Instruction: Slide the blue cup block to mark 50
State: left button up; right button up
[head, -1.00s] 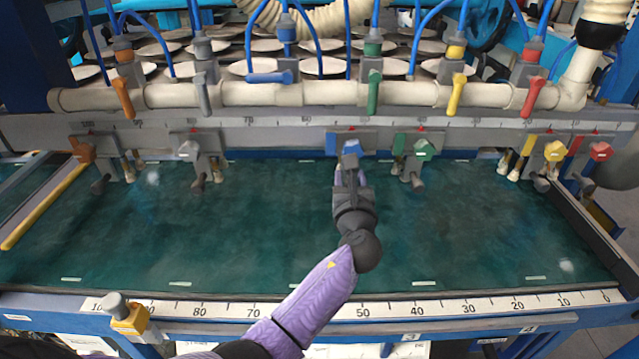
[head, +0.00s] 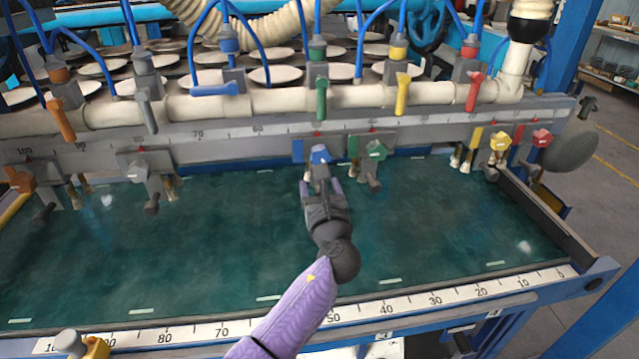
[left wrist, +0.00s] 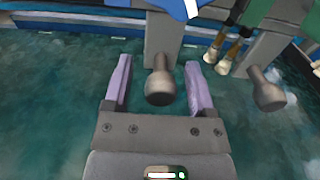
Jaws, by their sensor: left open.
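The blue cup block (head: 320,154) hangs on the back rail. Its red pointer is one scale step right of the printed 60 (head: 258,130), about where 50 falls; that figure I cannot read. My left gripper (head: 320,188) is at the block's front, below the blue cap. In the left wrist view its open purple fingers (left wrist: 158,68) stand on either side of the block's grey knob (left wrist: 160,86), with gaps showing. The blue cap (left wrist: 178,8) is at the top edge there. My right gripper is not in view.
The green block (head: 375,150) hangs close on the right, its knob (left wrist: 268,92) just beyond my right finger. Yellow (head: 499,142) and red (head: 541,138) blocks are at far right, grey (head: 138,170) and orange (head: 20,180) at left. Rail left of the blue block is free.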

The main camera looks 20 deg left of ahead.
pick_arm(q)
jog(key=p+v, duration=0.2)
jog(key=v, duration=0.7)
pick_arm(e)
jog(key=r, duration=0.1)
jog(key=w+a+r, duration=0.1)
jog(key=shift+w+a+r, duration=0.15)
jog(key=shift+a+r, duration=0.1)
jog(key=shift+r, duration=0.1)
pick_arm(q)
jog(key=shift+a, duration=0.1)
